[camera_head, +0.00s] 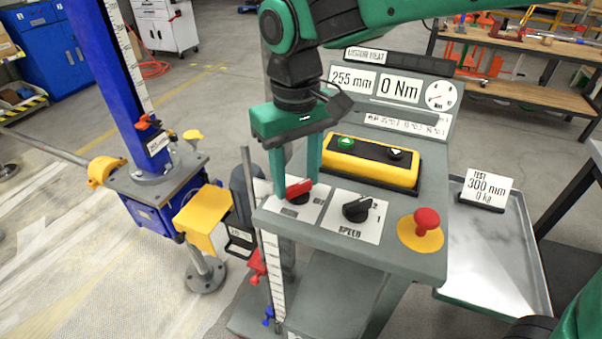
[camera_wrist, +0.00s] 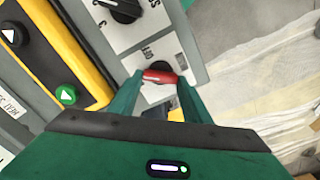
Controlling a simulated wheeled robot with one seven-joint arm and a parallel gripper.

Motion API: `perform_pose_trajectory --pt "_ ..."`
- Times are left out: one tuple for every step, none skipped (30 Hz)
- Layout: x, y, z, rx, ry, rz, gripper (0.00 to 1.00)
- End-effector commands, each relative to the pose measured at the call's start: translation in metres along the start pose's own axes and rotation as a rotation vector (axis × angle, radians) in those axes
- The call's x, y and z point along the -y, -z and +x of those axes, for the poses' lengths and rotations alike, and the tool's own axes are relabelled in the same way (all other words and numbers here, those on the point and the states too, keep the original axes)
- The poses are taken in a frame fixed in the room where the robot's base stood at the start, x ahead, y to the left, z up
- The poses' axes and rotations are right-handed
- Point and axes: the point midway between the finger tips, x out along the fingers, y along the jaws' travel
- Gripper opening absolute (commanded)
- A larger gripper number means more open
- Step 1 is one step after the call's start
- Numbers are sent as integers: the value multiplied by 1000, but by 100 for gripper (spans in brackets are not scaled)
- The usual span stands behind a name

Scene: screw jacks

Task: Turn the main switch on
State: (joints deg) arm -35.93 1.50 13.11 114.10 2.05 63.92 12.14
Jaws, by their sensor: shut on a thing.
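The main switch is a red rotary knob (camera_head: 299,190) on a white plate at the left front of the grey control panel (camera_head: 400,248). It also shows in the wrist view (camera_wrist: 160,77). My gripper (camera_head: 308,182) points down over the panel, and its two green fingers are shut on the red knob, one on each side. In the wrist view the fingertips (camera_wrist: 159,80) touch both ends of the knob. The plate's lettering is partly hidden by the fingers, so I cannot read the switch position.
A black speed knob (camera_head: 356,208) sits just right of the switch. A red mushroom button (camera_head: 427,220) is at the panel's right front. A yellow button box (camera_head: 372,165) stands behind. A blue screw jack (camera_head: 155,205) with a yellow block (camera_head: 203,218) is to the left.

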Motion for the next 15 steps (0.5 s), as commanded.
perform_pose_trajectory --pt "0 -1 1 5 -1 -44 21" --pt "0 -1 1 5 -1 -72 21" --pt "0 -1 1 5 -1 -111 21" --pt "1 -1 1 5 -1 -140 21" --pt "1 -1 1 5 0 -168 21" --pt "1 -2 1 5 0 -205 21" --pt "1 -2 1 5 0 -232 21" --pt "1 -2 1 5 0 -258 21" --pt "1 -2 1 5 0 -293 21" --pt "1 -2 1 5 0 -318 21" --pt "1 -2 1 5 0 -343 21" --pt "2 -2 1 5 0 -375 21" --pt "2 -2 1 5 0 -398 21" --pt "2 -2 1 5 0 -420 21" --pt "2 -2 1 5 0 -447 21"
